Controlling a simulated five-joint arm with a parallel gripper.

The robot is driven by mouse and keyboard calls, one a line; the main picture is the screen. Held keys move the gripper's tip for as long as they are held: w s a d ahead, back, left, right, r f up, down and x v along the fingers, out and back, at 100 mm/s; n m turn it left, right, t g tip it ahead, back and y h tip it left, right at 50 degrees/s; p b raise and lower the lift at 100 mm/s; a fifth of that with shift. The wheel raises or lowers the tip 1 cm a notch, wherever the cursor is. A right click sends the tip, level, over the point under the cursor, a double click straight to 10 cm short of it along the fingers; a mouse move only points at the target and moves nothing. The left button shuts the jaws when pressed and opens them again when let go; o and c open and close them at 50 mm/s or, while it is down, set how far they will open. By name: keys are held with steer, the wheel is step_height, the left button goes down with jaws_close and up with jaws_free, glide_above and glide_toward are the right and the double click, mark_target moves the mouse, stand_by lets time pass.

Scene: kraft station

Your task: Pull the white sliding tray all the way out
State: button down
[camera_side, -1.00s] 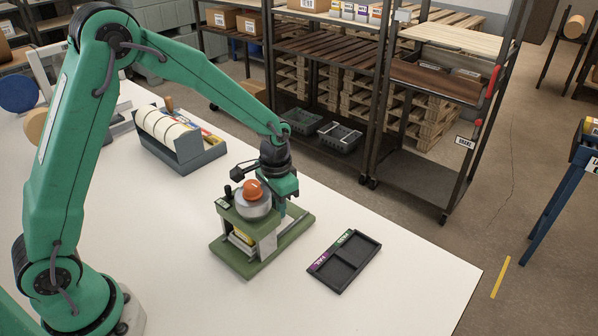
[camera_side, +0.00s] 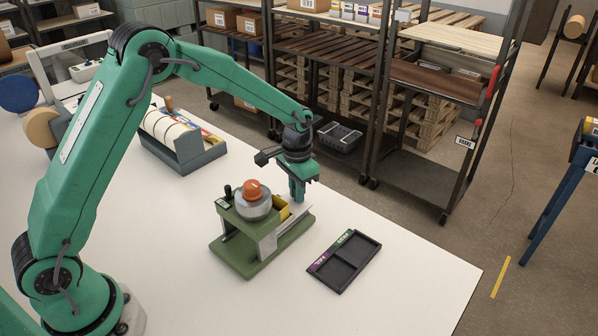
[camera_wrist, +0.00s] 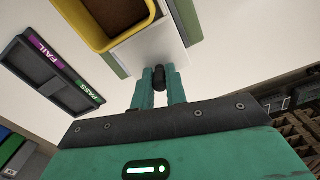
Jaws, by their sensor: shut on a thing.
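The white sliding tray (camera_wrist: 150,52) reaches out of a green fixture (camera_side: 232,255) in the wrist view. A yellow-rimmed bin (camera_wrist: 143,28) with a brown inside sits on it. My gripper (camera_wrist: 160,78) is shut on the dark knob at the tray's outer end. In the side view my gripper (camera_side: 298,198) is to the right of the fixture, fingers pointing down.
An orange-topped grey dome (camera_side: 253,198) stands on the fixture. A black PASS/FAIL tray (camera_side: 345,262) lies to its right on the white table (camera_side: 400,290). A grey rack with rolls (camera_side: 183,150) stands behind. The table's far edge runs close behind the fixture.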

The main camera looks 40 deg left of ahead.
steer(key=shift+w+r, duration=0.15)
steer(key=shift+w, duration=1.8)
steer(key=c, duration=1.4)
jaws_free()
steer(key=shift+s, duration=0.1)
step_height(320, 180, up, 8)
